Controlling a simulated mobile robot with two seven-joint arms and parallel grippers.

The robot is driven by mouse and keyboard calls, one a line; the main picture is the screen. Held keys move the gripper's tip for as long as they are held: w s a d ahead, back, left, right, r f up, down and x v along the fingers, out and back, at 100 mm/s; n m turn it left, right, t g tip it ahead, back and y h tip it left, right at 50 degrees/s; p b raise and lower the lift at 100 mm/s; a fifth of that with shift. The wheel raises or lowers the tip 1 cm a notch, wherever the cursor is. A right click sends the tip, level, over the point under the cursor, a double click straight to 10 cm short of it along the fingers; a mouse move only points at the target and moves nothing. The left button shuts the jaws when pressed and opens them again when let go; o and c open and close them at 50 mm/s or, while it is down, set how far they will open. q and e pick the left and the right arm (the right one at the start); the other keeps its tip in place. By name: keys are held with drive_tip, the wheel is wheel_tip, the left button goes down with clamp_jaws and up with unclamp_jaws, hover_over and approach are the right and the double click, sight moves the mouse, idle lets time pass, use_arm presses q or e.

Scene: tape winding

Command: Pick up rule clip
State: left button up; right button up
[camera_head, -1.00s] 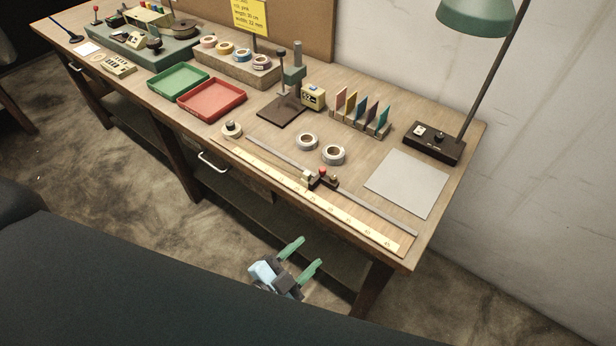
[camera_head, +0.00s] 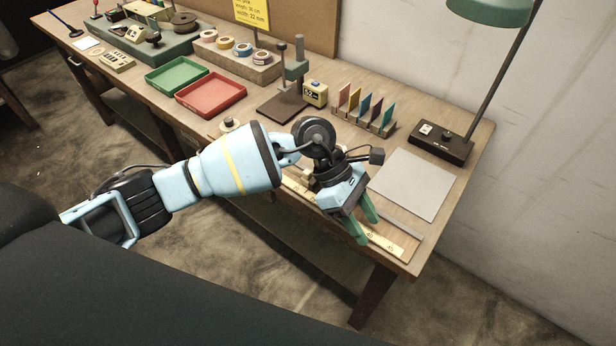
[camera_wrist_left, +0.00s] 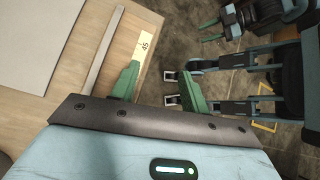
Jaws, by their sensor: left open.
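The rule clip does not show now; my left wrist and gripper cover the part of the bench where it sat on the rule. The cream rule (camera_head: 385,242) lies along the front edge of the bench, and its end marked 45 shows in the left wrist view (camera_wrist_left: 144,47). My left gripper (camera_head: 369,228) is open and empty, its green fingers pointing down over the right end of the rule. In the left wrist view its fingers (camera_wrist_left: 160,75) stand apart beside the rule's end and the bench edge.
A grey strip (camera_head: 402,223) runs behind the rule. A pale grey mat (camera_head: 415,183) lies at right, with a lamp base (camera_head: 441,143) behind it. Colored cards (camera_head: 365,108) stand in a rack. Red (camera_head: 211,95) and green (camera_head: 176,75) trays are farther left.

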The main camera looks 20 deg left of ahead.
sight(307, 172)
use_arm(q)
drive_tip(key=w+a+y, duration=0.1)
drive_tip(key=w+a, duration=0.1)
drive_tip(key=w+a+m+t+y, duration=0.1)
drive_tip(key=w+a+y, duration=0.1)
drive_tip(key=a, duration=0.1)
drive_tip(key=w+a+r+y, duration=0.1)
drive_tip(key=w+a, duration=0.1)
drive_tip(key=shift+a+m+t+y, duration=0.15)
drive_tip(key=shift+m+t+y, duration=0.15)
drive_tip(key=shift+m+t, duration=0.1)
drive_tip(key=w+a+r+y, duration=0.1)
drive_tip(key=a, duration=0.1)
drive_tip(key=w+a+r+t+y, duration=0.1)
drive_tip(key=a, duration=0.1)
drive_tip(key=w+a+r+y, duration=0.1)
drive_tip(key=w+a, duration=0.1)
drive_tip(key=shift+w+a+r+m+t, duration=0.1)
drive_tip(key=shift+a+r+m+t, duration=0.1)
drive_tip(key=shift+a+m+t, duration=0.15)
drive_tip(key=shift+f, duration=1.35)
drive_tip(key=shift+w+a+f, duration=0.1)
drive_tip(key=shift+a+f, duration=0.05)
drive_tip(key=shift+f, duration=0.7)
drive_tip(key=shift+w+a+f, duration=0.1)
drive_tip(key=shift+f, duration=0.8)
drive_tip(key=shift+w+a+f, duration=0.1)
drive_tip(key=shift+a+f, duration=0.05)
drive_tip(key=shift+f, duration=0.7)
drive_tip(key=shift+c, duration=0.4)
